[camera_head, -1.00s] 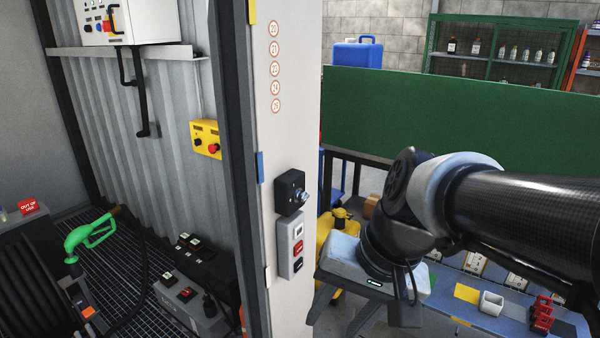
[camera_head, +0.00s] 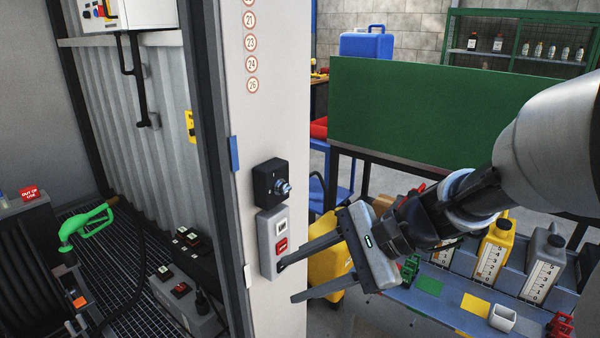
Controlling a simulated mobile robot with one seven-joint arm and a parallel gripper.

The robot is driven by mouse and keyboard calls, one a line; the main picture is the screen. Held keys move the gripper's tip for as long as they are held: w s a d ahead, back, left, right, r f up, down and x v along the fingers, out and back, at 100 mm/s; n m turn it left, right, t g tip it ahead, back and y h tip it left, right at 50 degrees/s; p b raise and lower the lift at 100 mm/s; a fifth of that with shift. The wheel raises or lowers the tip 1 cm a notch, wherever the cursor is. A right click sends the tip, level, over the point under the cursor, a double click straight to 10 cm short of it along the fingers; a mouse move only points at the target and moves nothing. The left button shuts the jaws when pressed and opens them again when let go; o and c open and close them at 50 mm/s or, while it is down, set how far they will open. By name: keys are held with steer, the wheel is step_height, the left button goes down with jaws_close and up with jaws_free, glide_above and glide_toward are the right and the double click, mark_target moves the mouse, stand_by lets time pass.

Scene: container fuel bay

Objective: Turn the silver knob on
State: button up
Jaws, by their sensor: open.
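The silver knob (camera_head: 283,187) sticks out from a black square box (camera_head: 266,186) on the pale door post. Right below it is a grey switch panel (camera_head: 266,247) with a white label, a red switch and a dark switch that is partly covered. My gripper (camera_head: 287,282) is open and empty, its two dark fingers pointing left toward the post. It is below and a little right of the knob, apart from it. The upper finger's tip overlaps the lower part of the grey panel in the picture; I cannot tell whether it touches.
The pale post (camera_head: 275,120) stands upright in the middle. Left of it are a green fuel nozzle (camera_head: 90,222) and a black box with switches. A green board (camera_head: 420,115) and a blue bench with grey and yellow canisters (camera_head: 497,245) are at the right.

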steer(key=w+d+m+t+y+b, duration=0.2)
steer(key=w+d+m+t+y, duration=0.15)
steer(key=w+d+m, duration=0.35)
steer(key=m+t+b, duration=0.2)
steer(key=m+t, duration=0.2)
steer(key=t, duration=0.1)
glide_toward(287, 188)
steer(key=shift+y, duration=0.35)
steer(key=x, duration=0.2)
steer(key=b+x, duration=0.1)
steer(key=x, duration=0.5)
steer(key=shift+w+f, duration=0.2)
steer(key=shift+f, duration=0.15)
jaws_close()
